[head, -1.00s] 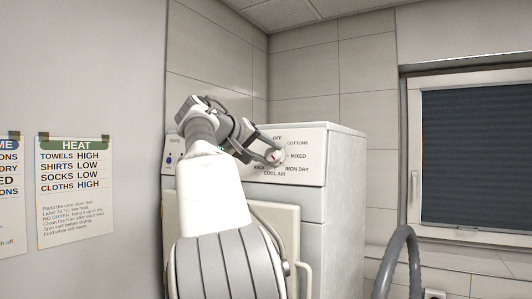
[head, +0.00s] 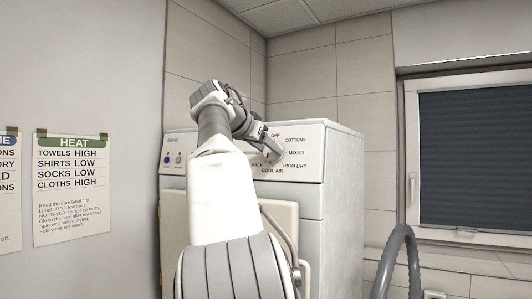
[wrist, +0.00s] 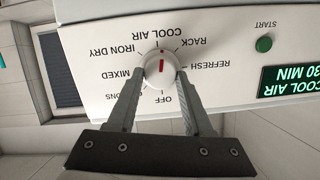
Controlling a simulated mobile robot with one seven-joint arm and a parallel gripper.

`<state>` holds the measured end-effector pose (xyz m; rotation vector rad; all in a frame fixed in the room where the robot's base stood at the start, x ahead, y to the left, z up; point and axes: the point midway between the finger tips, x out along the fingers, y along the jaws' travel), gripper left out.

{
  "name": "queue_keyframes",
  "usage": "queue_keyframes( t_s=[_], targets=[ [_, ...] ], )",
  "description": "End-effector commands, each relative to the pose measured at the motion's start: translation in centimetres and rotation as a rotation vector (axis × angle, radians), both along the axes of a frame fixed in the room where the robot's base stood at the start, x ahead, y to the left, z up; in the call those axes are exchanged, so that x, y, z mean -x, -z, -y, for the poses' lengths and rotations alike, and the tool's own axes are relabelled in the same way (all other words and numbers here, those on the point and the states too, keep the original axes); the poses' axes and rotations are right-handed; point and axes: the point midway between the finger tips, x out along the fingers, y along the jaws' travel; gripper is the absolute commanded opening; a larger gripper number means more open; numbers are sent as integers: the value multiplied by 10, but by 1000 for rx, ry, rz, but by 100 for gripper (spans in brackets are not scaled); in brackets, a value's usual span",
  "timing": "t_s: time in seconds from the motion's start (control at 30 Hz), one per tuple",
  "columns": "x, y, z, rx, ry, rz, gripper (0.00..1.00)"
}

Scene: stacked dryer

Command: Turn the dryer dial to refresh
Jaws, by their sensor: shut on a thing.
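The dryer dial (wrist: 160,68) is a round white knob with a red pointer line, on the white control panel. In the wrist view, which is upside down, the red line lies toward the COOL AIR label (wrist: 163,27). The REFRESH label (wrist: 209,64) is to the right of the dial there, beyond RACK. The display (wrist: 291,89) reads COOL AIR, 30 MIN. My gripper (wrist: 160,75) is shut on the dial, one finger on each side. In the head view my gripper (head: 273,148) is at the dial and partly covers it and the left labels.
A green START button (wrist: 264,44) sits on the panel beside the display. The dryer (head: 340,180) stands in the corner against a tiled wall. A HEAT notice (head: 72,189) hangs on the left wall. A grey hose (head: 398,245) and a window (head: 478,155) are at right.

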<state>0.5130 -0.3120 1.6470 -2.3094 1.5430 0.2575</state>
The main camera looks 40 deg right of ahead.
Motion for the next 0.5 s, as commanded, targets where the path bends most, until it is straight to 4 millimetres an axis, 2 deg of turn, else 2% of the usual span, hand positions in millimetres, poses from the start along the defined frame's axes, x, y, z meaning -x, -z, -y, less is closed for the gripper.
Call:
queue_keyframes(
  t_s=[0.5],
  targets=[
    [3, 5, 1, -184, 86, 447, 0]
  ],
)
